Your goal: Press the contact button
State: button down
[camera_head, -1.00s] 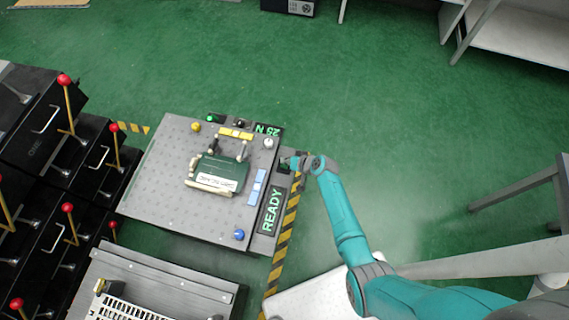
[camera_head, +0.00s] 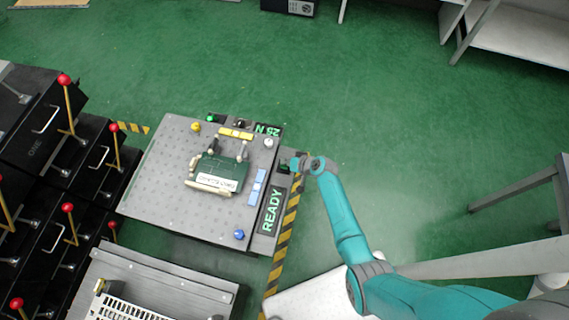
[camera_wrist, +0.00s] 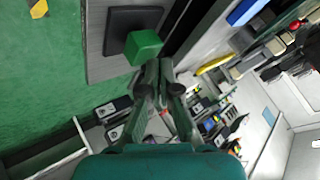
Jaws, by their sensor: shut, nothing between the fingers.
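The contact button appears to be the green square block (camera_wrist: 143,47) on a dark square plate (camera_wrist: 121,28) in the wrist view. In the head view a small dark green piece (camera_head: 284,168) shows at the right edge of the fixture, above the READY sign, partly hidden by my gripper. My gripper (camera_wrist: 160,70) is shut and empty. Its tips are right beside the lower right corner of the green block; I cannot tell whether they touch it. In the head view my gripper (camera_head: 294,163) is at the fixture's right edge.
The grey fixture (camera_head: 160,190) carries a green device (camera_head: 222,170), coloured knobs and a lit READY sign (camera_head: 272,210). Black boxes with red-knobbed levers (camera_head: 68,207) stand at the left. Open green floor (camera_head: 400,130) lies to the right.

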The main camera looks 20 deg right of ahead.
jog(key=shift+f, duration=0.5)
dwell(1.0)
jog(key=shift+r, duration=0.9)
jog(key=shift+r, duration=0.1)
jog(key=shift+r, duration=2.4)
jog(key=shift+s, duration=0.1)
